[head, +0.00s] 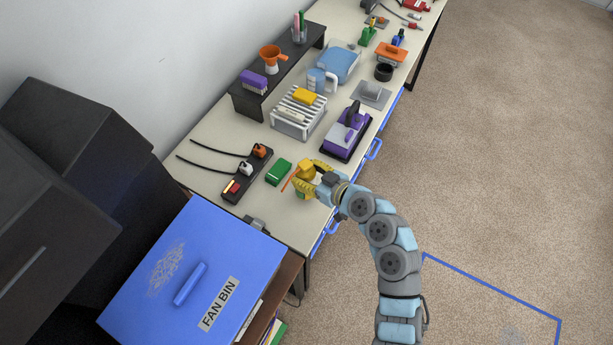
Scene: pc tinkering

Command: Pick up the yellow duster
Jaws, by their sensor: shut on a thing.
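The yellow duster (306,170) stands near the front edge of the workbench, at its near end. It looks like a small yellow body with a thin orange-red stick or straw pointing down to the left, and some green low on it. My gripper (308,182) reaches in from the right and is shut on the duster. Its fingers partly hide the duster's lower part. I cannot tell whether the duster touches the bench top.
A green block (279,172) lies just left of the duster, beside a black power strip (247,174) with plugs. A purple and grey device (346,134) and a white rack (298,112) stand behind. The blue fan bin (190,265) is at the near left.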

